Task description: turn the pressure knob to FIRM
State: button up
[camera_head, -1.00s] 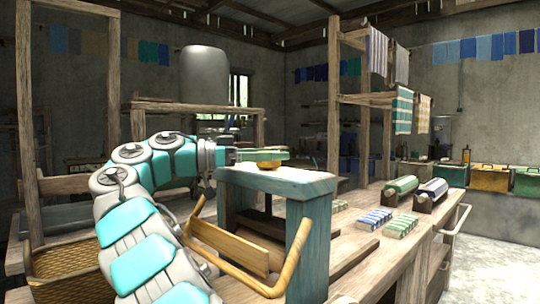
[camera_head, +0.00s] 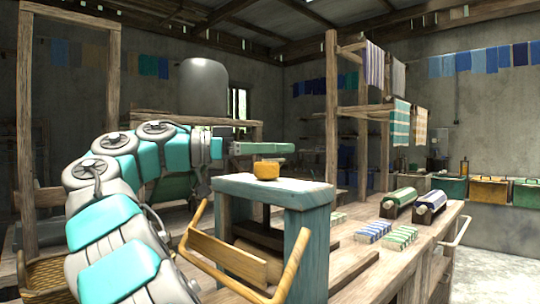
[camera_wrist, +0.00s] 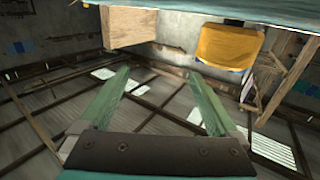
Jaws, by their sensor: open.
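The knob, a small rounded yellow-orange piece (camera_head: 266,170), sits on the pale top of a blue-green wooden stand (camera_head: 308,232) on the bench. No setting mark or FIRM label can be read. My gripper (camera_head: 290,148) has green fingers and points right, level, just above the knob with a small gap. In the wrist view, which looks upside down, the knob (camera_wrist: 228,47) is at the upper right, outside the space between my fingers. My gripper (camera_wrist: 162,82) is open and empty there, the fingers spread apart.
A bent wooden bar frame (camera_head: 292,268) sticks out in front of the stand. A wooden post rack (camera_head: 333,110) stands behind.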

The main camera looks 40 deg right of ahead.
jog(key=s+a+b, duration=0.1)
jog(key=s+a, duration=0.4)
jog(key=s, duration=0.3)
jog(key=shift+s+a+r+b, duration=0.15)
jog(key=shift+s+r+b, duration=0.15)
jog(key=shift+r+b, duration=0.15)
